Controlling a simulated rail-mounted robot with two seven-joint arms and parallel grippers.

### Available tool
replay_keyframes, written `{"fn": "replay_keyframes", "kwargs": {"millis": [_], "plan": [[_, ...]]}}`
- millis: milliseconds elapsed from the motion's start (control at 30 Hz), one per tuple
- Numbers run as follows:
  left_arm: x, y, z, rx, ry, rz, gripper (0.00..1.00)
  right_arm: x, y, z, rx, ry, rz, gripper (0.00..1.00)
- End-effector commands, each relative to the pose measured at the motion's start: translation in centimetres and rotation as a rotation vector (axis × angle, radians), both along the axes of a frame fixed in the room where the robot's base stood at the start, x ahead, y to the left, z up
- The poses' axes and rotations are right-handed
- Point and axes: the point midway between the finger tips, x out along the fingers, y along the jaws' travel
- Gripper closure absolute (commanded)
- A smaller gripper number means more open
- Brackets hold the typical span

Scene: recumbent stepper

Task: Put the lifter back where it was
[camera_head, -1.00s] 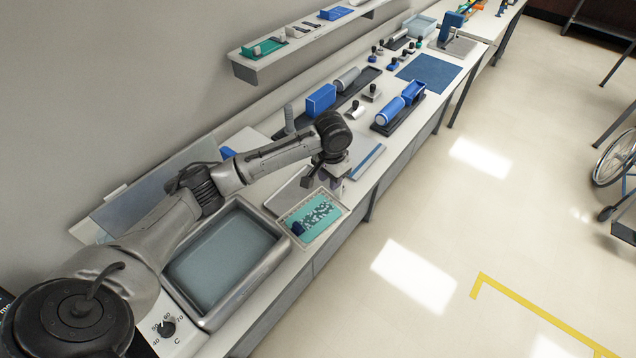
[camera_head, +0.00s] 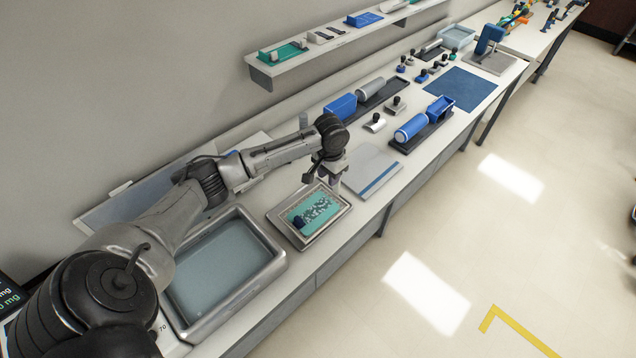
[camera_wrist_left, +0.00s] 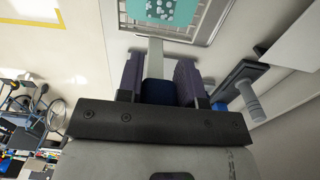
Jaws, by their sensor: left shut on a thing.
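My left gripper (camera_head: 332,180) is low over the bench at the right side of a metal-rimmed tray. In the left wrist view its dark fingers (camera_wrist_left: 161,80) are shut on a blue handle (camera_wrist_left: 158,93), which I take as the lifter's. A pale strip (camera_wrist_left: 155,58) runs from the handle toward a gridded silver panel (camera_wrist_left: 207,18) bearing a teal sheet (camera_wrist_left: 165,10). I cannot tell whether they are joined. My right gripper is not in view.
A large basin (camera_head: 270,277) lies left of the tray. A grey plate with a blue stripe (camera_head: 366,172) lies right of the gripper. A wall shelf (camera_head: 320,50) runs behind.

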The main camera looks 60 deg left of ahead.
Motion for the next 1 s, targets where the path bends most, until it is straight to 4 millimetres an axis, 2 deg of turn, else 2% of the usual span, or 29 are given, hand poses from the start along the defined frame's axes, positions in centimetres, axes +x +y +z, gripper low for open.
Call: {"fn": "replay_keyframes", "kwargs": {"millis": [100, 300, 567, 833, 1000], "plan": [[-0.2, 2.2, -1.3, 0.000, 0.002, 0.003, 1.00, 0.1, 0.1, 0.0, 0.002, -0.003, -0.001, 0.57], [-0.3, 4.2, -2.5, -0.001, 0.000, 0.000, 1.00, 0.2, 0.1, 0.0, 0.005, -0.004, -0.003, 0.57], [-0.4, 4.7, -3.3, -0.001, 0.000, -0.002, 1.00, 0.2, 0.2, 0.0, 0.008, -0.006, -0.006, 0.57], [-0.4, 4.6, -6.5, -0.001, 0.001, 0.000, 1.00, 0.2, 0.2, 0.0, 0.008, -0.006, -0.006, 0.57], [-0.4, 4.6, -6.8, -0.001, -0.001, -0.002, 1.00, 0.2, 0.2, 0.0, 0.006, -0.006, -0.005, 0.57]]}}
